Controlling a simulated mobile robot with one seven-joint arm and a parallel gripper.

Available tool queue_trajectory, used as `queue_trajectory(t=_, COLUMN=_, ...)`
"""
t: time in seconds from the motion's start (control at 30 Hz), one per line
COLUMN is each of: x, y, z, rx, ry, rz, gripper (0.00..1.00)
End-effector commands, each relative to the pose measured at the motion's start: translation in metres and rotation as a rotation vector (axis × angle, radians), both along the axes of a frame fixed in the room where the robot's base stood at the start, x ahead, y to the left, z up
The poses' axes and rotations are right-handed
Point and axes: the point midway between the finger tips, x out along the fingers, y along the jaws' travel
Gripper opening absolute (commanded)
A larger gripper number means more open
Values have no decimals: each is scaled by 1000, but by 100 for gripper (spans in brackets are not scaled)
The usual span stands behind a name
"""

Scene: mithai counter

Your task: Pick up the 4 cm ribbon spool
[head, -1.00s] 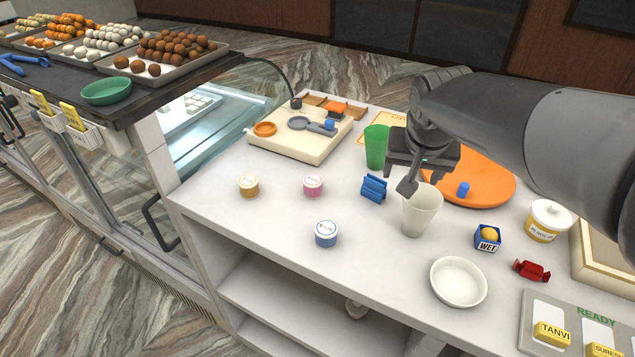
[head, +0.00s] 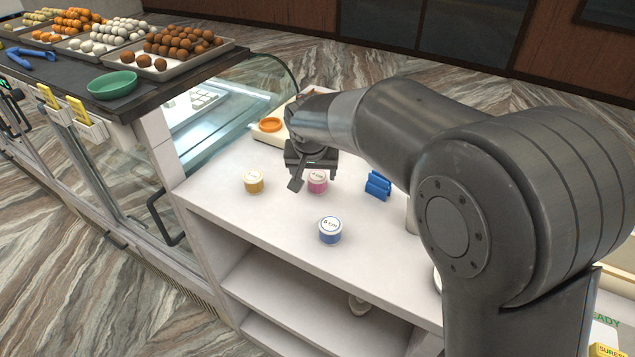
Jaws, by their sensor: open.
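Three small ribbon spools stand upright on the white counter. The pink spool (head: 317,183) has a white lid whose small print looks like "4 cm". The blue spool (head: 330,232), nearer the front edge, looks marked "6 cm". The gold spool (head: 253,182) stands to the left; its print is too small to read. My gripper (head: 314,178) is open and empty, pointing down over the pink spool. One finger shows at the spool's left, and the gripper partly covers its top. I cannot tell the exact height between them.
My arm hides most of the counter's right side. The counter between the gold and blue spools is clear.

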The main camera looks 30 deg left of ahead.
Motion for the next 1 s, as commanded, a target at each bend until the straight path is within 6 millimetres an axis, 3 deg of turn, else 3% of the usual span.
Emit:
queue_trajectory(t=0.47, x=29, y=5, z=-46, rx=0, ry=1, rz=-1, gripper=70)
queue_trajectory(t=0.7, x=31, y=6, z=-48, rx=2, ry=0, rz=-1, gripper=70)
queue_trajectory(t=1.0, x=30, y=6, z=-48, rx=1, ry=-1, rz=-1, gripper=46)
